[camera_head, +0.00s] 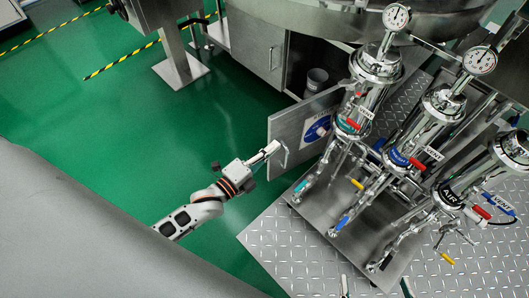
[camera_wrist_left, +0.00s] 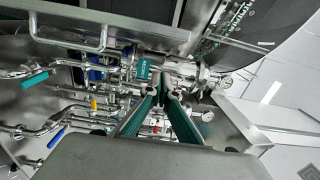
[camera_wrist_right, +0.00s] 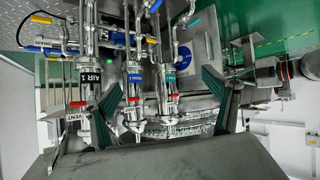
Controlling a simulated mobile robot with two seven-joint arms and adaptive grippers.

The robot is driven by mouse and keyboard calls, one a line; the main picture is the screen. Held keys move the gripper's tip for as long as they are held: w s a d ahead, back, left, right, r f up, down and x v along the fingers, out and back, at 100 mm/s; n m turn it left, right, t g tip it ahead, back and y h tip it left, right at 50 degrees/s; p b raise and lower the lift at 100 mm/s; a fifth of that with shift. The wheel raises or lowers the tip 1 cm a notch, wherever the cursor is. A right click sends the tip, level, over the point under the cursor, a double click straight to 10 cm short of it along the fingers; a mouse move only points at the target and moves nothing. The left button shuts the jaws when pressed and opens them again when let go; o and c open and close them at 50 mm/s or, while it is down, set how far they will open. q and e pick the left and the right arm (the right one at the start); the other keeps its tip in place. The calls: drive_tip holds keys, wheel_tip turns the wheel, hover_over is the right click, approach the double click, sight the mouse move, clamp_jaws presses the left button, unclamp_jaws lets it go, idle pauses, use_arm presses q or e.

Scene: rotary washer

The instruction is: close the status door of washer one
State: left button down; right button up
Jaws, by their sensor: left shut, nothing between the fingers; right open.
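The status door (camera_head: 285,129) is a grey metal panel with a round blue sign and a bar handle. It stands swung out from the washer's cabinet in the head view. The panel and its blue sign also show in the right wrist view (camera_wrist_right: 204,42). My left gripper (camera_head: 276,147) is shut and empty, with its tips at the door's outer edge near the handle; I cannot tell if they touch. Its closed fingers show in the left wrist view (camera_wrist_left: 163,88). My right gripper (camera_wrist_right: 157,95) is open and empty, facing the pipework.
Several steel filter housings (camera_head: 375,68) with gauges, coloured valve levers and hoses stand right of the door. A steel cabinet opening with a grey bucket (camera_head: 317,79) lies behind it. Checkered plate (camera_head: 280,245) covers the floor below. Green floor (camera_head: 90,125) is free at left.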

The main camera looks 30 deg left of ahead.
sight(274, 132)
use_arm(q)
drive_tip(key=shift+w+a+f+b, duration=0.1)
drive_tip(key=shift+w+a+b, duration=0.2)
drive_tip(key=shift+w, duration=0.7)
drive_tip(key=shift+w+a+r+b, duration=0.1)
drive_tip(key=shift+w+a, duration=0.25)
drive_tip(key=shift+w, duration=0.7)
drive_tip(key=shift+w+a+f+b, duration=0.15)
drive_tip(key=shift+w+a, duration=0.2)
drive_tip(key=shift+w, duration=0.65)
